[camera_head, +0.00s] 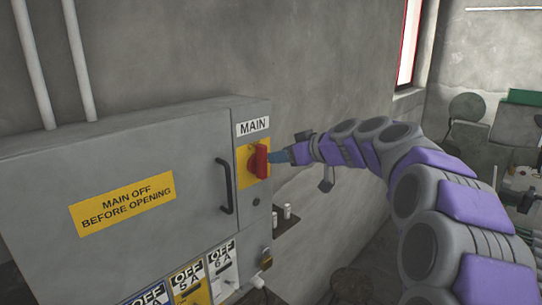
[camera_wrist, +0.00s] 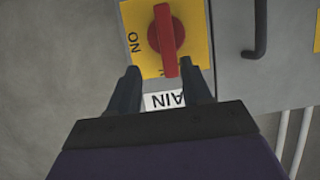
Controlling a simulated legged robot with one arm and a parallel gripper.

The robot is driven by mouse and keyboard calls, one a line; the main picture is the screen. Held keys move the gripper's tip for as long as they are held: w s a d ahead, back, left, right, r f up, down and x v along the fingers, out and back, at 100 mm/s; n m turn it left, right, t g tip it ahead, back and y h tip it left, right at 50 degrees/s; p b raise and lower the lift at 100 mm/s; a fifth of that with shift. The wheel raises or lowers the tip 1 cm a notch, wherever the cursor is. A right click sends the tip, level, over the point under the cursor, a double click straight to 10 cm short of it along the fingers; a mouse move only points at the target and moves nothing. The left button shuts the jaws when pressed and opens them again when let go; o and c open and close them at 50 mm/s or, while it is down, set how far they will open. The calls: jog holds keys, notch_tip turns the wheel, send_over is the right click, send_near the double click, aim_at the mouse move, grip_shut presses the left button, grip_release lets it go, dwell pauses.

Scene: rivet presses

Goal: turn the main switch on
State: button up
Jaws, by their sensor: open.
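The main switch is a red rotary knob (camera_head: 258,161) on a yellow plate (camera_head: 243,178), below the MAIN label (camera_head: 253,127) on a grey cabinet. In the wrist view, which is upside down, the red knob (camera_wrist: 166,38) has its handle pointing toward the MAIN label (camera_wrist: 165,100). The ON mark (camera_wrist: 133,43) is to one side, a quarter turn from the handle. My gripper (camera_head: 279,157) is at the knob's right side in the head view. In the wrist view my gripper (camera_wrist: 159,72) is open, with the handle's end between its fingertips. I cannot tell whether they touch it.
The cabinet door has a black handle (camera_head: 224,187) and a yellow warning sign (camera_head: 123,203). A small shelf (camera_head: 285,226) juts from the wall below my arm.

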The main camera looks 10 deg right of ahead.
aim_at(265, 157)
jog(key=w+a, duration=0.1)
jog(key=w+a+f, duration=0.1)
jog(key=a, duration=0.1)
jog(key=w+a, duration=0.1)
jog(key=shift+w+a+f, duration=0.25)
jog(key=shift+a+f, duration=0.05)
jog(key=shift+f, duration=0.1)
jog(key=shift+a, duration=0.3)
jog(key=shift+w+d+f, duration=0.1)
jog(key=shift+w+d, duration=0.05)
jog(key=shift+d, duration=0.8)
jog(key=shift+c, duration=1.9)
jog(key=shift+s+a, duration=0.2)
jog(key=shift+a, duration=0.15)
jog(key=c, duration=0.3)
grip_shut()
